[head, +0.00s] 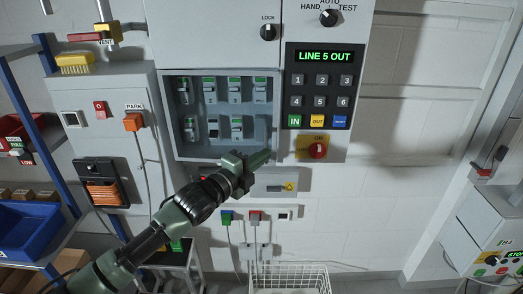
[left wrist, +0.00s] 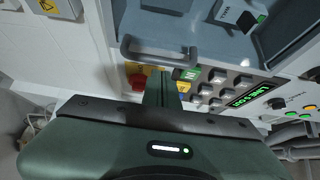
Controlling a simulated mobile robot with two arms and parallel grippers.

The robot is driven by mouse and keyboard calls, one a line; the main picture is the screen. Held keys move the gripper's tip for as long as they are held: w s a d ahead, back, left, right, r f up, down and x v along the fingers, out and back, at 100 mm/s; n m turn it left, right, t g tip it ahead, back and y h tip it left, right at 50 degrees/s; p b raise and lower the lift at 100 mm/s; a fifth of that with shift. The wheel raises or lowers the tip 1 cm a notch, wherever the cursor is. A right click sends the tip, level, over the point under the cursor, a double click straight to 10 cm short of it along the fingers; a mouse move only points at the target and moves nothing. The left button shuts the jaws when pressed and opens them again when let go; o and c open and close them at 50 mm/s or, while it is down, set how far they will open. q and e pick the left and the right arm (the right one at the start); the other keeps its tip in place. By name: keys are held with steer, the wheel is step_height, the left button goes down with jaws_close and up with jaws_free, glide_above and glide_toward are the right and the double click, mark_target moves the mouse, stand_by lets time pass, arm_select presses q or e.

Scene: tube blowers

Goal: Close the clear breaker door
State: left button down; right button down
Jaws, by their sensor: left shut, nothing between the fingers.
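The breaker box (head: 170,120) is a grey recess on the wall cabinet, with two rows of breakers (head: 234,90) showing plainly. The clear door's pane is hard to make out, and I cannot tell how far it stands from the box. In the left wrist view a grey bar handle (left wrist: 200,66) runs across, close beyond my fingers. My right gripper is not in view.
Right of the box is a keypad panel (head: 319,87) reading LINE 5 OUT. A red knob on a yellow plate (head: 318,150) is just right of my left gripper. A wire basket (head: 290,272) stands below. A blue shelf rack (head: 40,110) is at left.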

arm_select(q)
steer(key=shift+w+a, duration=0.1)
steer(key=shift+w, duration=0.3)
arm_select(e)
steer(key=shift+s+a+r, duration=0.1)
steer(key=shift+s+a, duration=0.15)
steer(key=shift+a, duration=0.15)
arm_select(q)
steer(key=shift+w+d+r+n+t+y+b, duration=0.15)
steer(key=shift+w+n+t+y+b, duration=0.2)
steer(key=shift+w, duration=0.3)
steer(key=shift+w+d+r+n+t+y+b, duration=0.15)
steer(key=shift+w+n+t+y+b, duration=0.15)
steer(key=shift+w, duration=0.3)
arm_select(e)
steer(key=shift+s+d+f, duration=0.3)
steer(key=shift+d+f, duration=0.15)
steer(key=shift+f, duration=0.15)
